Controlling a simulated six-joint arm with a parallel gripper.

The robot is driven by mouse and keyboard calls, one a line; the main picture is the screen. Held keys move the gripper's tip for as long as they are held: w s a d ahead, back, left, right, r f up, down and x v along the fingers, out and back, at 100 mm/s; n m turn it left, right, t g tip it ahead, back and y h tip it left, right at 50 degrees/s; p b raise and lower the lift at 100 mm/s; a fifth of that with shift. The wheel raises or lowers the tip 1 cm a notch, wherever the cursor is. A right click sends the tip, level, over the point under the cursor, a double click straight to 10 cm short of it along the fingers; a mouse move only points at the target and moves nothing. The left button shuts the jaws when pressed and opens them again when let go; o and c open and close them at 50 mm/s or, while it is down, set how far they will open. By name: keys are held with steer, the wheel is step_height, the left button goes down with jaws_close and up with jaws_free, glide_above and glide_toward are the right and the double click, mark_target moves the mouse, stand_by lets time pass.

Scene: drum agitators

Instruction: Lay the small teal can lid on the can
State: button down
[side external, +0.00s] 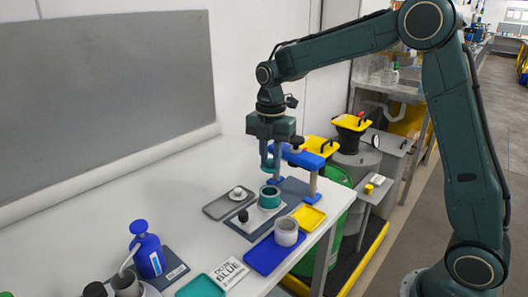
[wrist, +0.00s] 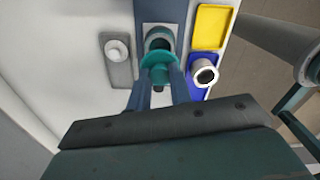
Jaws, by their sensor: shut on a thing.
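My gripper (wrist: 160,82) is shut on the small teal lid (wrist: 160,60), with the knob between its fingers in the wrist view. In the side view my gripper (side external: 268,166) is above the can, with a gap between them. The can (side external: 270,198) has a teal upper part and stands upright on a grey plate. In the wrist view the can's dark open mouth (wrist: 160,41) shows just beyond the lid. The lid hides the near part of the can. In the side view the lid is hard to tell from the fingers.
A white-grey can (side external: 286,232) stands on a blue tray (side external: 262,257) beside a yellow tray (side external: 308,217). A grey tray (side external: 215,208) holds a white lid (side external: 238,193). A blue frame (side external: 304,158) stands close behind the gripper. A blue pump bottle (side external: 146,252) stands farther left.

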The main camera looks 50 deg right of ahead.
mark_target(270, 169)
steer(key=shift+f, duration=0.15)
steer(key=shift+f, duration=2.85)
steer(key=shift+f, duration=0.3)
stand_by(0.5)
steer(key=c, duration=1.2)
jaws_free()
steer(key=shift+o, duration=0.5)
steer(key=shift+o, duration=1.2)
steer(key=shift+r, duration=0.85)
steer(key=shift+r, duration=0.35)
